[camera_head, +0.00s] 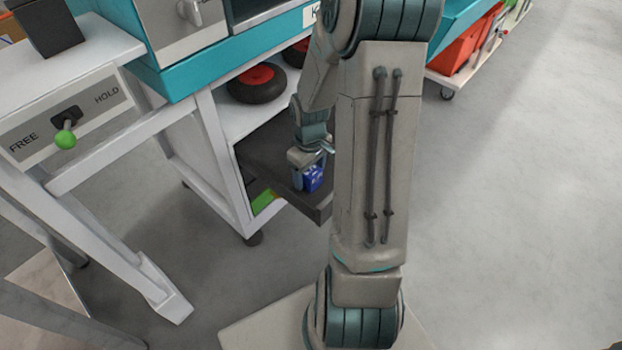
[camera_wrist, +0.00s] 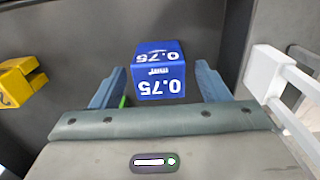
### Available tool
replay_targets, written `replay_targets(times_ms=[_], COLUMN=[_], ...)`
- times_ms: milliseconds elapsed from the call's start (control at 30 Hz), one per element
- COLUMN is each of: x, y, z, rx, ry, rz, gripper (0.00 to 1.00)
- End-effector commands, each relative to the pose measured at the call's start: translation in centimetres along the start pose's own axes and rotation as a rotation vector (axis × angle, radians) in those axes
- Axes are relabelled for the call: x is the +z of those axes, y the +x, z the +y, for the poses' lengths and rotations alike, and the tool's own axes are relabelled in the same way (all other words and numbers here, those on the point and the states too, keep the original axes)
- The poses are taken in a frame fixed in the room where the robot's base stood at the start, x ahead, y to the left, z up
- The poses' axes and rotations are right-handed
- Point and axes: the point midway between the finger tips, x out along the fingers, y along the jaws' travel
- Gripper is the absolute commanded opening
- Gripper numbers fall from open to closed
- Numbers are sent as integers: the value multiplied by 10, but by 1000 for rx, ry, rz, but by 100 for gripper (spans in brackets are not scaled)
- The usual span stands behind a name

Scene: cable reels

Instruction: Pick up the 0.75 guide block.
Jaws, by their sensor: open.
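The 0.75 guide block (camera_wrist: 160,72) is blue with white "0.75" lettering, which reads upside down in the wrist view. It lies in a dark open drawer, and in the head view the blue block (camera_head: 313,178) shows partly beside my gripper (camera_head: 311,172). In the wrist view my gripper (camera_wrist: 163,88) is open, with one blue-grey finger on each side of the block. Both fingers appear apart from the block. The block's underside is hidden.
A yellow block (camera_wrist: 20,80) lies in the drawer at the left of the wrist view. The dark drawer (camera_head: 262,160) sticks out of a white-framed cart. Black-and-red wheels (camera_head: 257,83) rest on the shelf above. A FREE/HOLD lever (camera_head: 65,136) is at the left.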

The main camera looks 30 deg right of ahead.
Motion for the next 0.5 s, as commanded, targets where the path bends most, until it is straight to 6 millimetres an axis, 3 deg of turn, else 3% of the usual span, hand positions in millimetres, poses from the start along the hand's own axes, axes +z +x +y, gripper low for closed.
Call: replay_targets(times_ms=[67, 100, 267, 500], x=[0, 0, 0, 0], y=[-1, -1, -1, -1], z=[0, 0, 0, 0], rx=[0, 0, 0, 1], ry=[0, 0, 0, 0], rz=[0, 0, 0, 0], gripper=[69, 64, 19, 19])
